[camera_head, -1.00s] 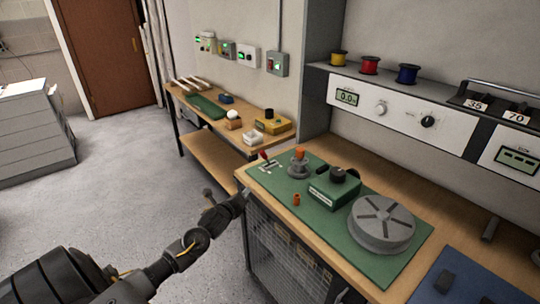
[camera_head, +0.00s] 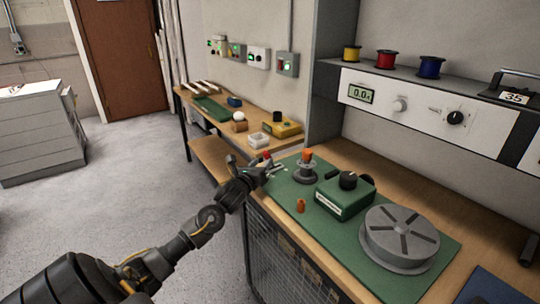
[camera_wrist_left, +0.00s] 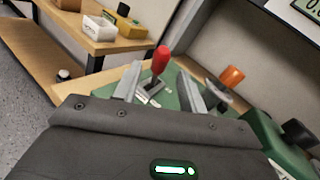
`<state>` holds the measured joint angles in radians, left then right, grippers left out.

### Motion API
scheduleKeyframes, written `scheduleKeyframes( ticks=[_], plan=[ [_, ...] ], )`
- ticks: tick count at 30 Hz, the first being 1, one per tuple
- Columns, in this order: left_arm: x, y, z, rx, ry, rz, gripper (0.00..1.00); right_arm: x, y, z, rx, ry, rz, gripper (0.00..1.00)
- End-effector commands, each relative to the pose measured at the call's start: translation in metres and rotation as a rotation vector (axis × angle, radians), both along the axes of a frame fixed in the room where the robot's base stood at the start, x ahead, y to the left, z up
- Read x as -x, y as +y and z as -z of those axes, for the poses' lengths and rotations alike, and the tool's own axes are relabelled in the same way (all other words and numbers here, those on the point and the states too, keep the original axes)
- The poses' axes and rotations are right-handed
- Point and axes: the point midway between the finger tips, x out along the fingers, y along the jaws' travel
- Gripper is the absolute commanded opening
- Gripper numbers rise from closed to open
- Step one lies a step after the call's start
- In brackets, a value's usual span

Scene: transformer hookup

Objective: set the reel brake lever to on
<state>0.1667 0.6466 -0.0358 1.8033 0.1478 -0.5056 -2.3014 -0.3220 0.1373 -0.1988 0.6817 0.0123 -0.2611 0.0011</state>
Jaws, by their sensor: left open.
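The brake lever with a red handle (camera_head: 266,155) stands at the far left corner of the green mat (camera_head: 385,279). In the left wrist view the red lever (camera_wrist_left: 160,58) rises, slightly tilted, from a slotted plate with pale markings I cannot read. My left gripper (camera_head: 268,168) is open at the lever. In the wrist view the lever shows between the two spread fingers (camera_wrist_left: 159,72); I cannot tell whether either touches it. In the head view the fingers partly hide the lever's base. My right gripper is not in view.
A grey stand with an orange top (camera_head: 306,166), a small orange piece (camera_head: 301,206), a green box with a black knob (camera_head: 344,196) and a grey slotted reel (camera_head: 404,236) stand on the mat. A wooden side bench (camera_head: 216,144) stands beyond the lever.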

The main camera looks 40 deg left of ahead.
Motion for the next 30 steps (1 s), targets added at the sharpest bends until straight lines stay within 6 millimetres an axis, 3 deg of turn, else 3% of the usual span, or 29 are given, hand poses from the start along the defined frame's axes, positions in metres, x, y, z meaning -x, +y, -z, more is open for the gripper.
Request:
scheduleKeyframes(
  ticks=[6, 12, 24, 30],
  plan=[
    [-0.041, 0.009, -0.001, 0.003, 0.0, 0.0, 0.41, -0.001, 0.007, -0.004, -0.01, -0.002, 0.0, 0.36],
    [-0.063, 0.015, 0.0, 0.002, 0.0, 0.0, 0.41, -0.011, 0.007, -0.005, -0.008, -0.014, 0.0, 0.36],
    [-0.07, 0.017, 0.001, 0.001, 0.0, 0.001, 0.41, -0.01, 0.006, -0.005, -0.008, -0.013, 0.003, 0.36],
    [-0.07, 0.017, 0.001, 0.001, 0.0, 0.001, 0.15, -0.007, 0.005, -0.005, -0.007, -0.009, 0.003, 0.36]
  ],
)
